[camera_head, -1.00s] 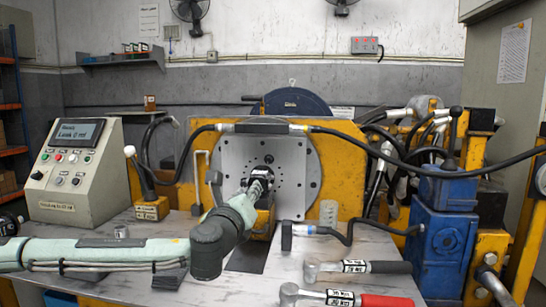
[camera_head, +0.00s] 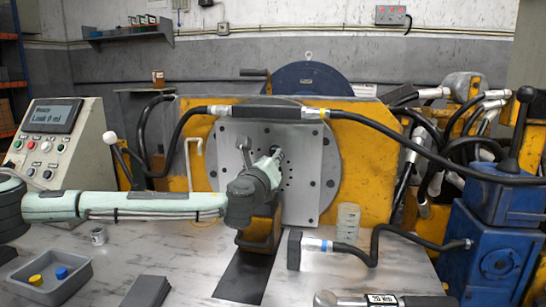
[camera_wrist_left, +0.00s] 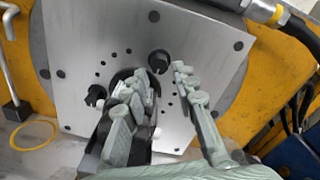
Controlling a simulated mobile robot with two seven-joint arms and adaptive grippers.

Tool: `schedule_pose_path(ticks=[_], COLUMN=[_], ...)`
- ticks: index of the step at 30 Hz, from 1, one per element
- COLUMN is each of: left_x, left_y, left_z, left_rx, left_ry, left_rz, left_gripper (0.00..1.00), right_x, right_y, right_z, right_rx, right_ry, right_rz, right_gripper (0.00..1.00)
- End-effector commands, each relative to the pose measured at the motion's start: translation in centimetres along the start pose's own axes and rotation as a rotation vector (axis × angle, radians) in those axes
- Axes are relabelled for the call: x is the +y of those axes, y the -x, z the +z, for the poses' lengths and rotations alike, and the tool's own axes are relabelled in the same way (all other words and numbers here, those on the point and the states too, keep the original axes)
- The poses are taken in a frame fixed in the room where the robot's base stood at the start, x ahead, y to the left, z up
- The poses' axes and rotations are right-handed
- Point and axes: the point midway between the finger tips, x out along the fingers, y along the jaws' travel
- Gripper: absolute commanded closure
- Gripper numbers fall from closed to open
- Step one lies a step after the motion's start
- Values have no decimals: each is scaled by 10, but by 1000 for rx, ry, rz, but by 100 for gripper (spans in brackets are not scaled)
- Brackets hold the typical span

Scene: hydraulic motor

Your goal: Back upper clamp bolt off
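A pale metal plate (camera_head: 312,190) with holes stands upright on the yellow housing (camera_head: 358,160). In the left wrist view, a black bolt head (camera_wrist_left: 159,61) sits on the plate (camera_wrist_left: 215,60), just beyond my left fingertips. A second black bolt (camera_wrist_left: 95,95) sticks out further left, and a dark round part behind the left finger is partly hidden. My left gripper (camera_wrist_left: 162,76) is open, with its pale fingers apart and nothing visible between them. In the head view my left gripper (camera_head: 275,157) is close to the plate's middle; its own wrist hides part of the plate. My right gripper is out of view.
A control box (camera_head: 58,140) stands left. A grey tray (camera_head: 30,285) with yellow and blue caps is at front left. A hose fitting block (camera_head: 294,250), clear cups (camera_head: 347,222) and a wrench (camera_head: 385,299) are right of the gripper. A blue pump (camera_head: 500,235) stands far right.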

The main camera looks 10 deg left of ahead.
Motion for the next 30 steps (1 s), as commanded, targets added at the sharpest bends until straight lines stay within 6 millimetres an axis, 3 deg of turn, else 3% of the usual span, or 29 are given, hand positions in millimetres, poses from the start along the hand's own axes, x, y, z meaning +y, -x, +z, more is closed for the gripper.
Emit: schedule_pose_path(ticks=[6, 14, 21, 30], left_x=[0, 0, 0, 0], left_y=[-20, -22, -21, -21], left_z=[0, 0, 0, -1], left_rx=[0, 1, 1, 1], left_ry=[0, 0, 0, 16], left_rz=[0, -1, 0, 0], left_gripper=[73, 73, 100, 100], right_x=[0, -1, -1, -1], right_y=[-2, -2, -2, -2], right_z=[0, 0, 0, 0], right_rx=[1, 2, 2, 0], right_ry=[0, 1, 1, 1], right_rz=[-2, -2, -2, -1], right_gripper=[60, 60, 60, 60])
